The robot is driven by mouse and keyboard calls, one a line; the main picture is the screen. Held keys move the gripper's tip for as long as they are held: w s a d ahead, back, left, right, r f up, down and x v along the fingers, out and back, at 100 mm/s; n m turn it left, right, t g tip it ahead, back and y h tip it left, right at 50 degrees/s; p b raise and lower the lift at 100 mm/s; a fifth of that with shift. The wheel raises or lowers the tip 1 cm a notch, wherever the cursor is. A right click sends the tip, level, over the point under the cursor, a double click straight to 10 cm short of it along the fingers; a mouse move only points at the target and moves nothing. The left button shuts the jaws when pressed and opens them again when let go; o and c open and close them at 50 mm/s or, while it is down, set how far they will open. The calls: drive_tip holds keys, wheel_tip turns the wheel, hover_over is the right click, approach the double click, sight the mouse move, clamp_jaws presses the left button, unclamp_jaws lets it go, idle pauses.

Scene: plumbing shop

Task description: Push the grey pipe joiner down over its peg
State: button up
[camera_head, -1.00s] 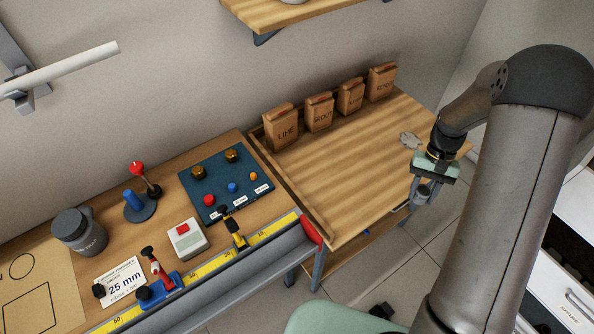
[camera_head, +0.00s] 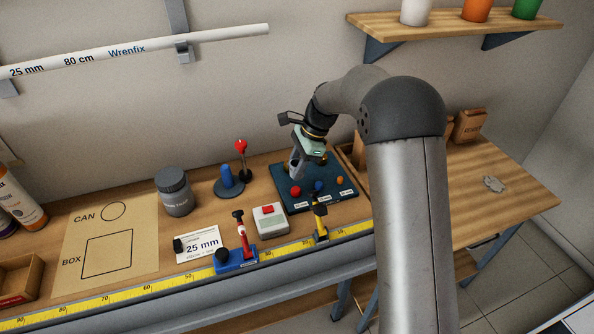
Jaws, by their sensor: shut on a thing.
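My gripper (camera_head: 299,160) reaches down over the back left part of the dark blue peg board (camera_head: 338,205). It is shut on the grey pipe joiner (camera_head: 295,168), a short grey tube held roughly upright. The joiner's lower end is close above the board or at it; I cannot tell whether it is around a peg. A red peg (camera_head: 295,191), a blue peg (camera_head: 318,186) and an orange peg (camera_head: 340,181) stand along the front of the board, with white labels before them. The brass pegs at the back are mostly hidden by my gripper.
A red-knobbed lever (camera_head: 241,147) and a blue post on a round base (camera_head: 227,180) stand left of the board. A red-button box (camera_head: 270,220) and a yellow-black clamp (camera_head: 320,221) are in front. A grey jar (camera_head: 175,193) stands farther left.

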sight(292, 190)
drive_tip(key=shift+f+b, duration=1.85)
drive_tip(key=shift+f, duration=0.6)
drive_tip(key=shift+s+a+p, duration=0.1)
drive_tip(key=shift+a+p, duration=0.05)
drive_tip(key=shift+p, duration=0.5)
drive_tip(key=shift+f, duration=0.1)
drive_tip(key=shift+f+b, duration=0.6)
drive_tip(key=shift+f, duration=0.4)
drive_tip(key=o, duration=1)
drive_tip(key=shift+o, duration=0.2)
